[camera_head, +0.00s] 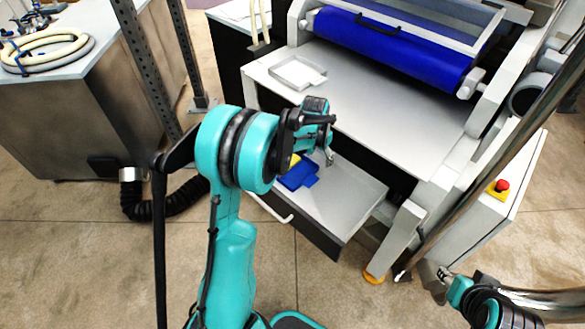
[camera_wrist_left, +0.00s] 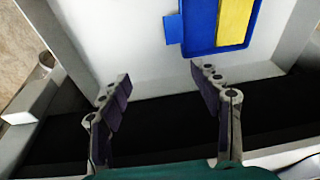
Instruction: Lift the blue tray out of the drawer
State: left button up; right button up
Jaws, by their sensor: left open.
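The blue tray (camera_head: 300,178) lies in the pulled-out drawer (camera_head: 345,195), partly hidden behind my left gripper in the head view. In the left wrist view the tray (camera_wrist_left: 198,25) is at the upper right, with a small tab on its left side and a yellow piece (camera_wrist_left: 234,22) in it. My left gripper (camera_head: 328,150) is above the drawer and tray. In the left wrist view its fingers (camera_wrist_left: 164,88) are wide apart with nothing between them, and the tray is beyond them. My right gripper (camera_head: 436,282) is at the lower right, apart from the drawer.
The roller sheeter's flat bed (camera_head: 390,110) overhangs the drawer, with a blue roller (camera_head: 395,48) behind. A white shallow tray (camera_head: 298,73) lies on the bed. A workbench (camera_head: 75,90) and metal posts stand at the left. A red button (camera_head: 502,185) is at the right.

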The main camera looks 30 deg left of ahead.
pick_arm(q)
jog(key=shift+m+g, duration=0.3)
jog(key=shift+g, duration=0.4)
jog(key=w+a+f, duration=0.1)
jog(key=f, duration=0.2)
jog(key=w+a+f, duration=0.1)
jog(key=f, duration=0.3)
jog(key=w+a+f, duration=0.1)
jog(key=a+f, duration=0.1)
jog(key=f, duration=0.2)
jog(key=shift+w+f+p, duration=0.25)
jog(key=shift+w+p, duration=0.15)
jog(key=b, duration=0.1)
send_over(310, 180)
notch_tip(310, 180, down, 4)
jog(key=shift+a+f, duration=0.1)
notch_tip(310, 180, down, 4)
jog(key=b, duration=0.2)
jog(key=shift+s+f+b, duration=0.15)
jog(key=shift+b, duration=0.15)
jog(key=shift+f, duration=0.45)
jog(key=shift+r, duration=0.15)
jog(key=shift+c, duration=0.9)
grip_shut()
